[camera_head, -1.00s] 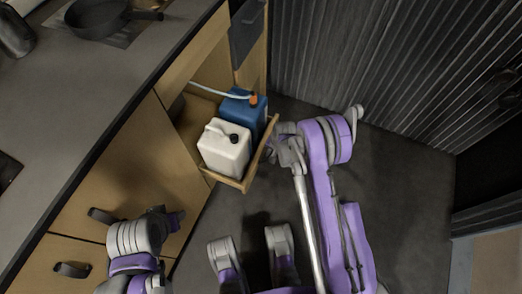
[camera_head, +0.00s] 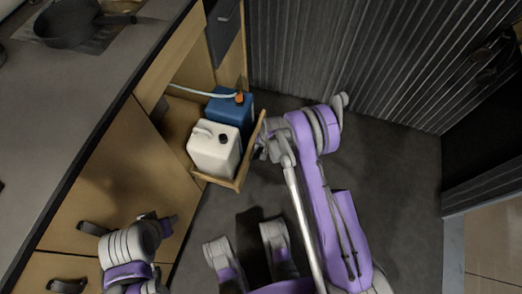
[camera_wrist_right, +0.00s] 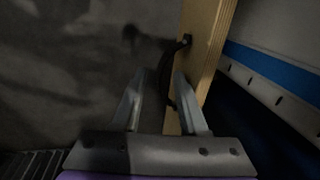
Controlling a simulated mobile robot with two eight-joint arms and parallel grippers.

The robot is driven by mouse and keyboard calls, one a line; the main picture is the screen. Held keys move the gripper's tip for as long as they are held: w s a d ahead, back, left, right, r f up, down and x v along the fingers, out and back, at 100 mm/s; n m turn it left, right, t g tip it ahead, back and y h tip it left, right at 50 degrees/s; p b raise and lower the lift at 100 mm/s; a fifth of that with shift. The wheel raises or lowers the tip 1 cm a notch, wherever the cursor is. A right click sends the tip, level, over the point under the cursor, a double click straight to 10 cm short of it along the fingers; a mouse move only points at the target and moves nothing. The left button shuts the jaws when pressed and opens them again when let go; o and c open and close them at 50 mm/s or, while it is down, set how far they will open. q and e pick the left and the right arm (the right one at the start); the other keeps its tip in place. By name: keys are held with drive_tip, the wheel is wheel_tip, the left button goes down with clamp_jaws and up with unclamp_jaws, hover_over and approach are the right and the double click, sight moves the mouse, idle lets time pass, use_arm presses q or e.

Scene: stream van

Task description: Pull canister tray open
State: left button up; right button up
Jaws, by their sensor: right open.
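The canister tray (camera_head: 217,181) is a wooden pull-out tray that stands partly out of the cabinet. It carries a white canister (camera_head: 212,155) with a black cap and a blue canister (camera_head: 227,112) with an orange fitting. My right gripper (camera_head: 261,148) is at the outer side of the tray's front panel. In the right wrist view, the open fingers (camera_wrist_right: 160,95) stand on either side of a dark handle (camera_wrist_right: 167,75) on the wooden panel (camera_wrist_right: 207,45). Contact with the handle is unclear. My left gripper (camera_head: 160,224) is by the lower cabinet fronts, its fingers indistinct.
A pale hose (camera_head: 200,92) runs from the cabinet to the orange fitting. A grey counter (camera_head: 75,100) with a dark pan (camera_head: 66,25) lies left. Cabinet fronts with dark handles are below it. Dark floor (camera_head: 385,180) is clear right of my right arm.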

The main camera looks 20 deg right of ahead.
wheel_tip(320, 180, up, 11)
drive_tip(key=s+d+p, duration=0.1)
drive_tip(key=p, duration=0.1)
drive_tip(key=shift+s+d+f, duration=0.15)
drive_tip(key=shift+d+f, duration=0.05)
drive_tip(key=shift+d, duration=0.15)
